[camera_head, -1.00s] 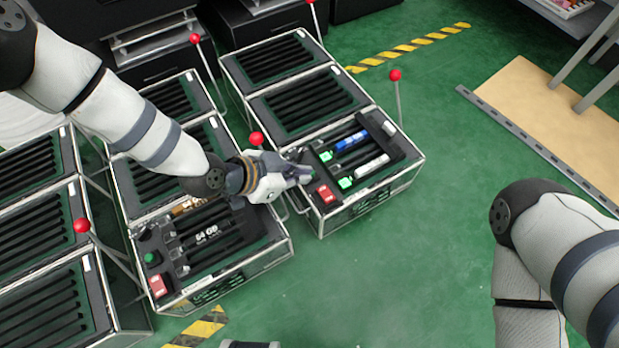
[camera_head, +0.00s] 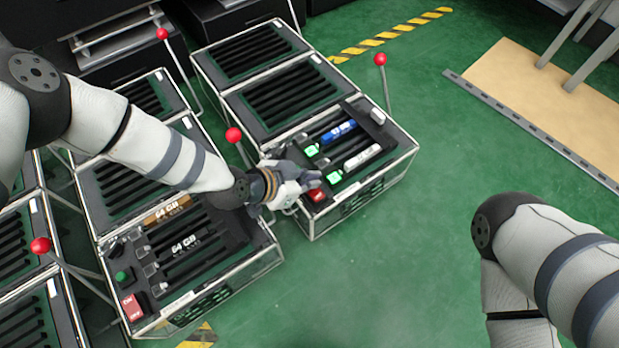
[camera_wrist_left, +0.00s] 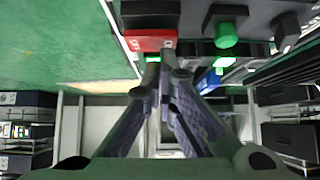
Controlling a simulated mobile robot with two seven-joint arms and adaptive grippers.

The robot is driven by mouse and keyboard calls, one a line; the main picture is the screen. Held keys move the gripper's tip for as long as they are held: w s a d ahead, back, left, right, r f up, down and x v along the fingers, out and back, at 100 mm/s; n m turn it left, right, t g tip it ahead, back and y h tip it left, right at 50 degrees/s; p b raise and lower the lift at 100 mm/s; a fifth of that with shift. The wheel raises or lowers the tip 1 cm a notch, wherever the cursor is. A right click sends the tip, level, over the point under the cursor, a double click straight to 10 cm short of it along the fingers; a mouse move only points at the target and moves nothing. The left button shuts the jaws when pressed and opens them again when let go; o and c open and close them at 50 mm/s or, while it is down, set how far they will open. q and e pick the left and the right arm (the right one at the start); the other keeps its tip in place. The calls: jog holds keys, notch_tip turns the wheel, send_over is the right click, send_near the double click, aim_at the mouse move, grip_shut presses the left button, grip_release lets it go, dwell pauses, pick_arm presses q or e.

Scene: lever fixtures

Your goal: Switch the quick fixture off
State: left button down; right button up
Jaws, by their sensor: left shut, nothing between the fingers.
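The fixture at centre (camera_head: 345,215) is a black-topped box holding a blue stick (camera_head: 338,132) and a white stick (camera_head: 362,157), with lit green lights beside them. My left gripper (camera_head: 314,180) is shut and empty over its front left corner, right by the red switch (camera_head: 317,195). In the left wrist view the red switch (camera_wrist_left: 150,41) lies just beyond the fingertips (camera_wrist_left: 164,68), with a green button (camera_wrist_left: 226,35) to its right. I cannot tell whether the fingers touch the switch. No label that I can read names the quick fixture. My right gripper is not in view.
A second fixture (camera_head: 235,275) with a red switch (camera_head: 132,306) and green button (camera_head: 122,277) stands to the left. Red-knobbed levers (camera_head: 233,135) rise between the boxes. Open green floor (camera_head: 380,270) lies in front and to the right.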

pick_arm(q)
jog(key=shift+a+f+b, duration=0.1)
jog(key=shift+f+b, duration=0.55)
jog(key=shift+b, duration=0.4)
jog(key=shift+r, duration=0.2)
jog(key=shift+g+h, duration=0.3)
jog(key=shift+s+d+r+p, duration=0.15)
jog(key=shift+s+d+p, duration=0.4)
jog(key=shift+s, duration=0.2)
